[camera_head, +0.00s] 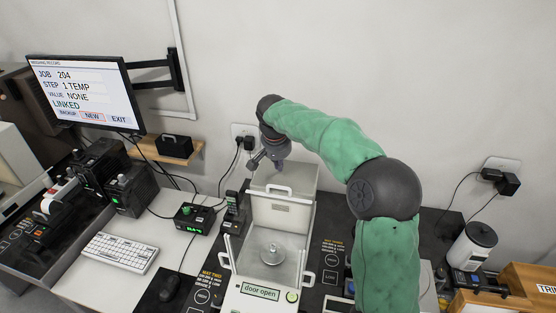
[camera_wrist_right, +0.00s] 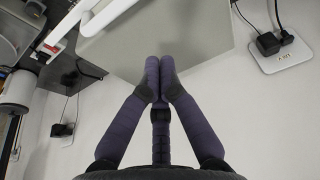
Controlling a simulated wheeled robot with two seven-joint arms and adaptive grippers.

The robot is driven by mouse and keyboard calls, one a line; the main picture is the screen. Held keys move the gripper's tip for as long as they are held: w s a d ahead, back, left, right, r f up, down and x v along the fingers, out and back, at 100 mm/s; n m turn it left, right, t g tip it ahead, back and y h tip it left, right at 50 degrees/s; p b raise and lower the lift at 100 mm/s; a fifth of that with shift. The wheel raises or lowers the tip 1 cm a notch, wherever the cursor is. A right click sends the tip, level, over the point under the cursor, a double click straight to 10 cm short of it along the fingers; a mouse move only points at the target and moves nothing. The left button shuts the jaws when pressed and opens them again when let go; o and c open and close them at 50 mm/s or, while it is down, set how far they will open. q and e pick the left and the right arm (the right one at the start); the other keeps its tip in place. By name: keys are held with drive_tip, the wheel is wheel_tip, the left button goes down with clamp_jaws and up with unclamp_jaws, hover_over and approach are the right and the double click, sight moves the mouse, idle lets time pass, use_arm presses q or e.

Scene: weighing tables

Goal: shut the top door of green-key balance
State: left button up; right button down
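The balance with the green key (camera_head: 292,296) stands in the middle of the head view, and its display (camera_head: 260,290) reads "door open". Its top door (camera_head: 298,179) is a pale panel with a white handle (camera_head: 279,190), reaching back behind the chamber; the weighing pan (camera_head: 272,254) shows below through the open top. My right gripper (camera_head: 279,165) is at the door's rear edge. In the right wrist view the right gripper (camera_wrist_right: 160,75) has its fingertips together, empty, overlapping the grey door panel (camera_wrist_right: 190,35); I cannot tell if they touch it. My left gripper is out of view.
The wall is close behind the balance, with an outlet and plugs (camera_head: 246,139). A handset (camera_head: 231,207), a green-display box (camera_head: 194,218) and a keyboard (camera_head: 121,252) stand left. My right arm hides part of the table.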

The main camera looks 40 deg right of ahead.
sight(281, 179)
drive_tip(key=b+x, duration=0.1)
drive_tip(key=x, duration=0.3)
drive_tip(key=shift+f, duration=0.3)
drive_tip(key=s+a, duration=0.1)
drive_tip(key=s+a+r, duration=0.1)
drive_tip(key=shift+a, duration=0.3)
drive_tip(key=shift+s+a, duration=0.2)
drive_tip(key=shift+s+a+b, duration=0.1)
drive_tip(key=shift+a+b, duration=0.05)
drive_tip(key=shift+b, duration=0.15)
drive_tip(key=shift+s+a, duration=0.2)
drive_tip(key=shift+a, duration=0.05)
drive_tip(key=s+a+b, duration=0.3)
drive_tip(key=s+a, duration=0.7)
drive_tip(key=a, duration=0.3)
drive_tip(key=shift+s, duration=0.3)
drive_tip(key=shift+f, duration=0.1)
